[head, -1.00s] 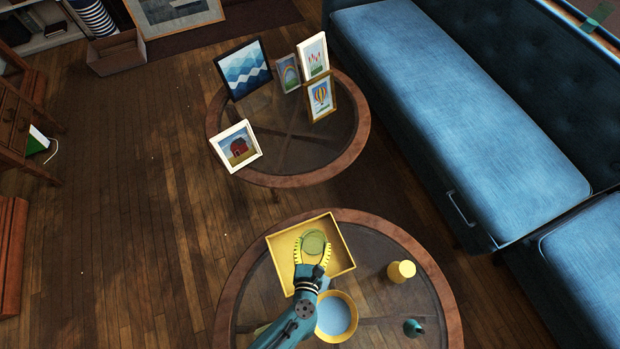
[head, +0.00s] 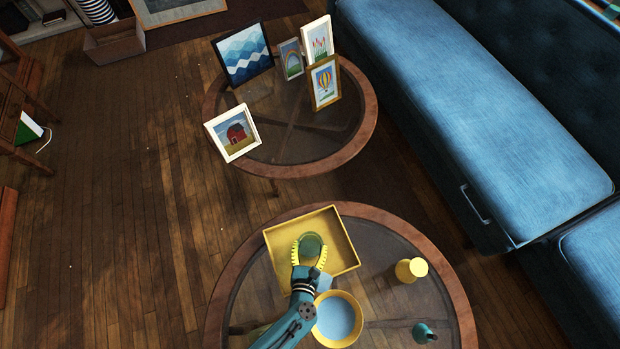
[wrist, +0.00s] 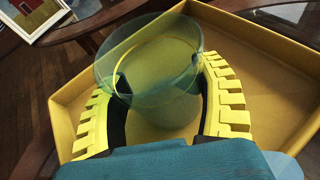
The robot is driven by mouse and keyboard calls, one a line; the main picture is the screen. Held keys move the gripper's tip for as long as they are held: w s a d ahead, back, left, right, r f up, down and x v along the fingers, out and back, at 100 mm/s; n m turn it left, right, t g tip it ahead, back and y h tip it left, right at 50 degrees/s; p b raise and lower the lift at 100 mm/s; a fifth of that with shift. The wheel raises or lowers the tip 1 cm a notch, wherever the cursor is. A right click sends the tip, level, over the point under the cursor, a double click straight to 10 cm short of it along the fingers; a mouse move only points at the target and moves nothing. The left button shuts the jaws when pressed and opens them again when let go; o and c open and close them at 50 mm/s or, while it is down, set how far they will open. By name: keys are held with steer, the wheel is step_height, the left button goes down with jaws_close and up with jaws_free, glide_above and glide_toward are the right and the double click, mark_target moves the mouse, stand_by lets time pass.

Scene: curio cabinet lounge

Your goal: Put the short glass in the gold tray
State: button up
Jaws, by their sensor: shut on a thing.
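The short glass (wrist: 155,75) is a clear greenish cup, seen between the two yellow fingers of my gripper (wrist: 160,105) in the wrist view. My gripper is shut on it. In the head view the glass (head: 312,246) and my gripper (head: 309,254) are over the gold tray (head: 339,219), a square yellow tray with low walls on the near round table. The tray (wrist: 265,40) spreads around and behind the glass in the wrist view. I cannot tell whether the glass base touches the tray floor; the fingers and wrist partly hide it.
A yellow bowl with a blue inside (head: 339,318) stands just in front of the tray, beside my arm. A yellow cup (head: 411,270) and a small teal object (head: 424,333) stand to the right. Several picture frames (head: 243,55) stand on the far round table.

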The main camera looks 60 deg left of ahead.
steer(key=o, duration=1.3)
steer(key=shift+s+d+r+p, duration=0.1)
steer(key=shift+d+r+p, duration=0.15)
steer(key=shift+p, duration=0.1)
steer(key=p+v, duration=0.4)
steer(key=v, duration=0.6)
steer(key=shift+r, duration=0.1)
steer(key=shift+s+d+r, duration=0.15)
steer(key=shift+s+d, duration=0.35)
steer(key=shift+s, duration=0.05)
